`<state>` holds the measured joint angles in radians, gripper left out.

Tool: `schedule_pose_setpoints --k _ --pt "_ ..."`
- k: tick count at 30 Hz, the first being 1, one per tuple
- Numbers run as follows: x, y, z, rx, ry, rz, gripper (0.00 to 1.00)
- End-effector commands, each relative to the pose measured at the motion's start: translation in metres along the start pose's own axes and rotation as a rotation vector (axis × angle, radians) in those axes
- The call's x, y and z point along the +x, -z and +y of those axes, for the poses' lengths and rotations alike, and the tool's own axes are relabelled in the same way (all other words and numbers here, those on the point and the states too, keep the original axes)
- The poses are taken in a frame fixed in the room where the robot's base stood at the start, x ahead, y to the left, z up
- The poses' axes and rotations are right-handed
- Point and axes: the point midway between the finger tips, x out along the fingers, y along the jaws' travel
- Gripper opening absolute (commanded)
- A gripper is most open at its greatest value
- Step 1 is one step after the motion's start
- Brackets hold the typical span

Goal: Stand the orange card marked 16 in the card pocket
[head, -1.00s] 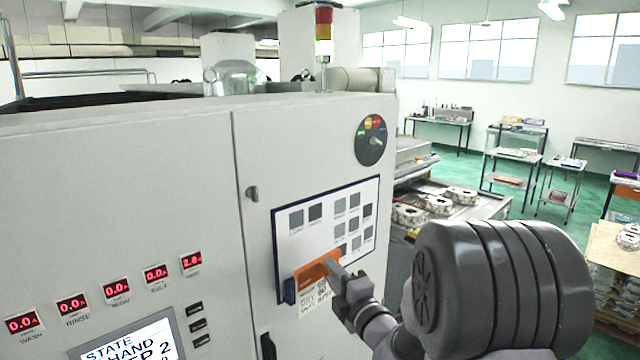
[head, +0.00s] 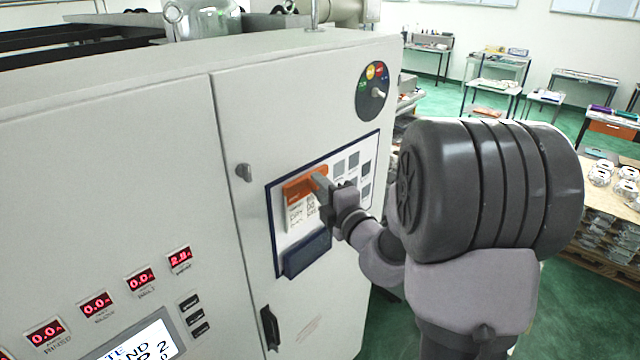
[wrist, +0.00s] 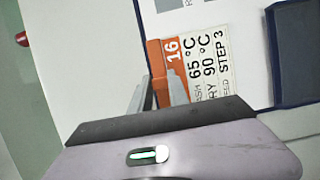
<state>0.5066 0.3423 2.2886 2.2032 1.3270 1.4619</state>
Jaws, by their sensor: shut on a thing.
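The orange card marked 16 (head: 299,210) has an orange top band and a white printed lower part; in the wrist view (wrist: 207,65) I read 65 °C, 90 °C and STEP 3. My gripper (head: 318,183) is shut on the orange band, and its fingers also show in the wrist view (wrist: 162,82). The card hangs upright in front of the white board, above the dark blue card pocket (head: 307,255). The pocket also shows at the right of the wrist view (wrist: 295,55), apart from the card's lower edge. I cannot tell whether the card touches the board.
The blue-edged white board (head: 345,205) carries several grey squares beside the card. Red displays and a screen (head: 140,345) are at the left.

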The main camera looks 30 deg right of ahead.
Motion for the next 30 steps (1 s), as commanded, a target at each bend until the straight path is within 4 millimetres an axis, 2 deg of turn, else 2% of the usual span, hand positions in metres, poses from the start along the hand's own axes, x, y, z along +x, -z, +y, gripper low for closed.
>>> schedule_pose_setpoints --k 12,30 --pt "0.0 0.0 -0.055 0.001 0.0 0.0 0.0" --pt "0.0 0.0 -0.057 0.001 -0.003 0.0 0.0"
